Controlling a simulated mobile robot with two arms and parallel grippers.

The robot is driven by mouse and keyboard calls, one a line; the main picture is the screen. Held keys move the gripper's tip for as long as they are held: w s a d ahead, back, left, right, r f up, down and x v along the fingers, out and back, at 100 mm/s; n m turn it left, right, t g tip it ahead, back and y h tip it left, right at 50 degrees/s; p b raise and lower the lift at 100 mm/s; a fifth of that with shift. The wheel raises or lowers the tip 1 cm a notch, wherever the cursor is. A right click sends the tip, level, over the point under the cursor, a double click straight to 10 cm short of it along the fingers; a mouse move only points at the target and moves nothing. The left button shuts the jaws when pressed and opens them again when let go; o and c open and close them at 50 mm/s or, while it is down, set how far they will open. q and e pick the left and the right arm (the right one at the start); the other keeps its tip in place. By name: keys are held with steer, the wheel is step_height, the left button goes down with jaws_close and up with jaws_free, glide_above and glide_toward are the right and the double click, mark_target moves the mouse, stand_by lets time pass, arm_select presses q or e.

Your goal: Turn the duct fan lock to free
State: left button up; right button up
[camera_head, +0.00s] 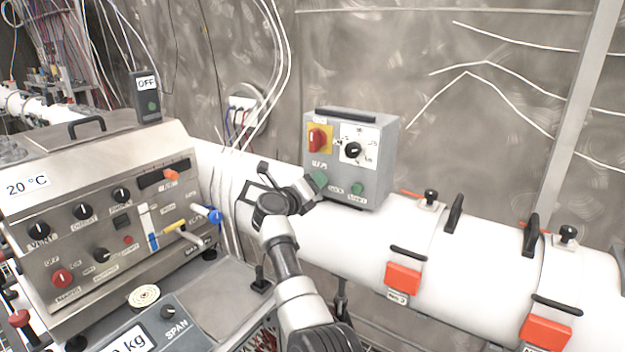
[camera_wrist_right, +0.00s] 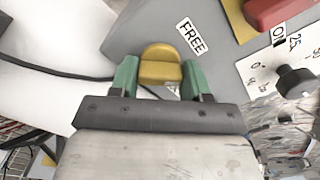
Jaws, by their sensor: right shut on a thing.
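The duct fan control box (camera_head: 345,180) is a grey box on the large white duct. In the right wrist view, a yellow lock knob (camera_wrist_right: 160,70) with a rounded top sits on the grey face of the box, with a FREE label (camera_wrist_right: 191,36) up and to its right. My right gripper (camera_head: 319,181) is at the lower left of the box. Its green fingers (camera_wrist_right: 160,82) are shut on the yellow knob, one on each side. The gripper hides the knob in the head view. I cannot tell which setting the knob points to. My left gripper is not in view.
The box also carries a red switch (camera_head: 317,139) on a yellow plate, a black dial (camera_head: 353,150) and a green button (camera_head: 357,188). A steel instrument panel (camera_head: 95,215) stands at the left. The white duct (camera_head: 470,245) with red-latched clamps runs right.

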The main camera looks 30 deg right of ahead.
steer(key=n+p, duration=0.4)
steer(key=n, duration=0.1)
steer(key=shift+r+n, duration=0.1)
steer(key=shift+n, duration=0.2)
steer(key=shift+n+p, duration=1.15)
steer(key=shift+n, duration=0.55)
steer(key=shift+f, duration=0.2)
steer(key=o, duration=0.9)
steer(key=shift+a, duration=0.1)
